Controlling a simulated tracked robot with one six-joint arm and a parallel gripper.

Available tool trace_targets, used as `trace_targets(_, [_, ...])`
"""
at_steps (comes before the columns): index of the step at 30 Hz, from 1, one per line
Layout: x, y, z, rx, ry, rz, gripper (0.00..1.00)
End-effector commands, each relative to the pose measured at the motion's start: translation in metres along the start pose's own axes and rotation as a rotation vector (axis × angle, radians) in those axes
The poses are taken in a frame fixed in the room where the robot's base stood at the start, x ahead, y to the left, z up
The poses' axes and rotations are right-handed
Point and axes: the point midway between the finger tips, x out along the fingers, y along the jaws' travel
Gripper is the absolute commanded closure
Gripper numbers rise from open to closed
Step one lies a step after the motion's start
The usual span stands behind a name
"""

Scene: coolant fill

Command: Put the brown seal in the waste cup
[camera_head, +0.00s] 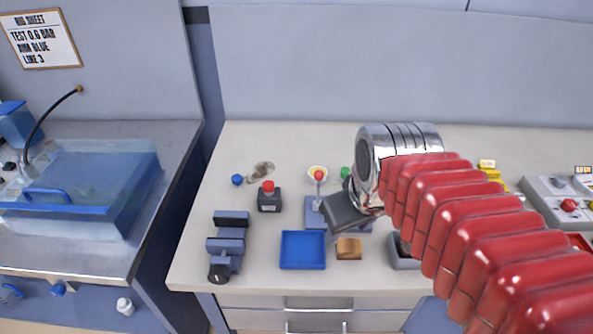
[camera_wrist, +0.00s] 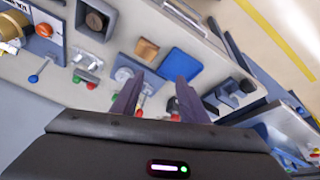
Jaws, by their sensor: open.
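A small brown square block (camera_head: 348,249) lies on the bench just right of the blue tray; it also shows in the wrist view (camera_wrist: 147,49). I cannot tell whether it is the brown seal. A grey box (camera_head: 403,262) with a round dark opening stands right of it, partly hidden by my arm. In the wrist view this box (camera_wrist: 83,30) shows brown inside its opening. No thing is clearly recognisable as the waste cup.
The blue tray (camera_head: 303,250) lies at the bench front. A red-button box (camera_head: 269,196), a blue-grey fixture (camera_head: 227,245) and a curled tan item (camera_head: 262,171) stand left. A red-topped lever (camera_head: 319,180) stands close by my gripper. A control panel (camera_head: 562,194) is far right.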

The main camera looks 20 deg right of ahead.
Motion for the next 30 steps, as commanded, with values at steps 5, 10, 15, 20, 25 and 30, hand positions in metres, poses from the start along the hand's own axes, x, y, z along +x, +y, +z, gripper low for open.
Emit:
trace_targets(5, [-0.006, -0.035, 0.01, 0.083, 0.089, -0.029, 0.59])
trace_targets(10, [-0.008, -0.047, 0.015, 0.129, 0.123, -0.046, 0.59])
trace_targets(15, [-0.008, -0.048, 0.015, 0.136, 0.124, -0.048, 0.59])
trace_targets(20, [-0.008, -0.048, 0.015, 0.135, 0.124, -0.047, 0.59])
trace_targets(25, [-0.008, -0.048, 0.015, 0.134, 0.124, -0.047, 0.59])
trace_targets(30, [-0.007, -0.048, 0.015, 0.134, 0.124, -0.047, 0.62])
